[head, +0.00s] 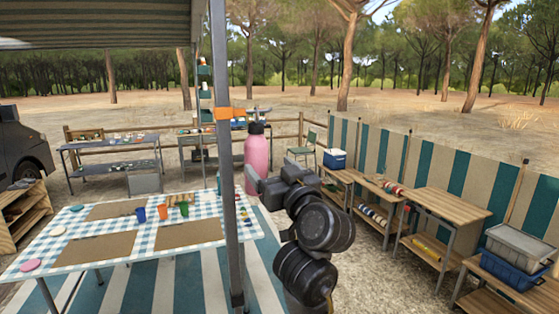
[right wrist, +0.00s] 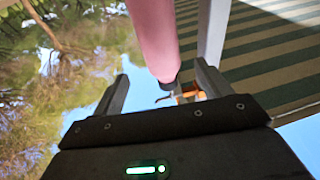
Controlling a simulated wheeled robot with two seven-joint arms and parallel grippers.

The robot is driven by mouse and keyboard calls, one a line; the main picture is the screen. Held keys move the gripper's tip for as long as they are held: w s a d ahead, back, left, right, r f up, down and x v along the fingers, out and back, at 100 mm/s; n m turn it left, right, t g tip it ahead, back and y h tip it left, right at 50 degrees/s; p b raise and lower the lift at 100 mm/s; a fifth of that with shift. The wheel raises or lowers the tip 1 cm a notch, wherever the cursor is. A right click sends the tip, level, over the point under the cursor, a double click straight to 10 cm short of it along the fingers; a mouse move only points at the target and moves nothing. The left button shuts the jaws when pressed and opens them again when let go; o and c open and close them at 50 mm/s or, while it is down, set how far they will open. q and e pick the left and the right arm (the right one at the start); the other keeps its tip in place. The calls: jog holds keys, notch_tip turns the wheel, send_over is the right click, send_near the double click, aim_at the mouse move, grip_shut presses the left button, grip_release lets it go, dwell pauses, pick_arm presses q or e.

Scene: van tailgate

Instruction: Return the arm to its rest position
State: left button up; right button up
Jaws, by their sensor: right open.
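My right arm rises in the middle of the head view. Its gripper (head: 252,178) is beside the lower part of a tall pink bottle (head: 257,155) with a dark cap. In the right wrist view the two fingers of the gripper (right wrist: 161,72) are apart. The pink bottle (right wrist: 152,30) shows in line with the gap between them, its dark end toward the gripper. I cannot tell whether finger and bottle touch, or what the bottle stands on. My left gripper is not in view.
A grey awning post (head: 226,150) stands close left of my right arm. A checked table (head: 75,225) with cups (head: 163,211) and mats is at left. Wooden benches (head: 450,205), a cooler (head: 335,159) and a blue crate (head: 515,276) line the striped windbreak at right.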

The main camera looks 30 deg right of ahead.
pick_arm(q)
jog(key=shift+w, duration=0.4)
